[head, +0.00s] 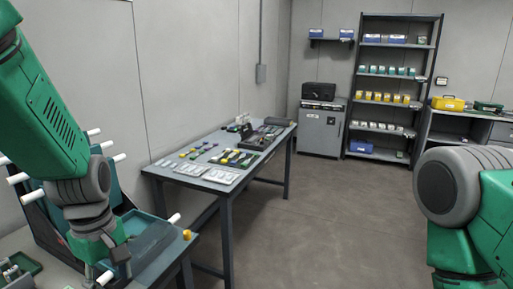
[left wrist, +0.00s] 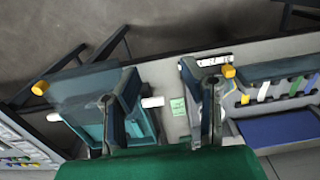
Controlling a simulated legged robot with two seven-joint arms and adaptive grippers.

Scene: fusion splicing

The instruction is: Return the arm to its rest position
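My left arm reaches down from the left in the head view. Its gripper (head: 112,272) hangs over the near workbench, close to a teal tray (head: 150,238). In the left wrist view the two fingers of the left gripper (left wrist: 160,100) stand well apart, with bare bench top and a small green label (left wrist: 178,106) showing between them. Nothing is held in it. My right arm shows at the right edge of the head view, bent, and its gripper is out of view.
A rack with white pegs (head: 32,196) stands beside the left arm. A side table (head: 205,183) with several small coloured parts stands along the wall. Shelving (head: 354,85) and a grey cabinet (head: 320,133) are at the back. The floor (head: 320,215) in the middle is clear.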

